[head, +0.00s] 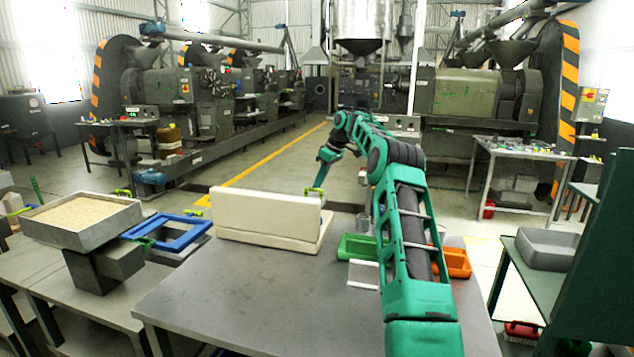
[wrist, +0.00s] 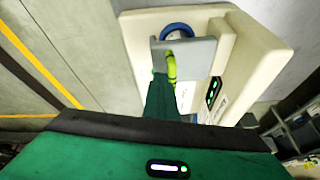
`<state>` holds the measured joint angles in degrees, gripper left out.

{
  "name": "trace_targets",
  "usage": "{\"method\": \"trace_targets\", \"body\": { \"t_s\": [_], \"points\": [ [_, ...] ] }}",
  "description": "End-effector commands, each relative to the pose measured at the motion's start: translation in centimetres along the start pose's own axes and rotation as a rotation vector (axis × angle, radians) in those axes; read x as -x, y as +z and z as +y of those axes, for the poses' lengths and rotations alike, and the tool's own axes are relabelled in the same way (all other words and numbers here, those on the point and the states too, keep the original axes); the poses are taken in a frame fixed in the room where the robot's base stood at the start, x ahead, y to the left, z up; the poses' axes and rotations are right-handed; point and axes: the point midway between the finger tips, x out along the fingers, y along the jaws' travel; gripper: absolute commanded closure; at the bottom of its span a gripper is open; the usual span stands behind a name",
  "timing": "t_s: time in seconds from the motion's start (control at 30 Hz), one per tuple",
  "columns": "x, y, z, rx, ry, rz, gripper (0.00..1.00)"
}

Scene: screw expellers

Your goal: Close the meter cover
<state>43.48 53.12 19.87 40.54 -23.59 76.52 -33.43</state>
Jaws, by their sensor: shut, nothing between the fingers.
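The cream meter (head: 270,240) sits on the grey table. Its cover (head: 262,212) stands raised and tilted, with its broad outer face toward the head camera. My gripper (head: 314,192) is shut and empty at the cover's right end, on the far side. In the wrist view, its yellow-green tips (wrist: 171,70) are beside a grey block and blue ring inside the meter's cream body (wrist: 265,50). A dark panel with green lights (wrist: 213,92) shows to the right of them. I cannot tell whether the tips touch the cover. My green wrist hides the lower part of the meter.
A green tray (head: 357,247) and an orange tray (head: 457,263) lie right of the meter, partly behind my arm. A blue frame (head: 168,236) and a grain tray (head: 82,217) are at left. The table's front middle (head: 250,300) is clear.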

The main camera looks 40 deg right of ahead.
Motion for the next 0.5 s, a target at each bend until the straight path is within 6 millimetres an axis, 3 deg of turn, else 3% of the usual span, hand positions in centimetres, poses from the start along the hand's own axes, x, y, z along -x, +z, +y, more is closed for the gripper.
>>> {"method": "trace_targets", "body": {
  "t_s": [0.5],
  "points": [
    [-2.8, 2.6, 3.2, -0.018, 0.005, 0.001, 1.00]
  ]
}}
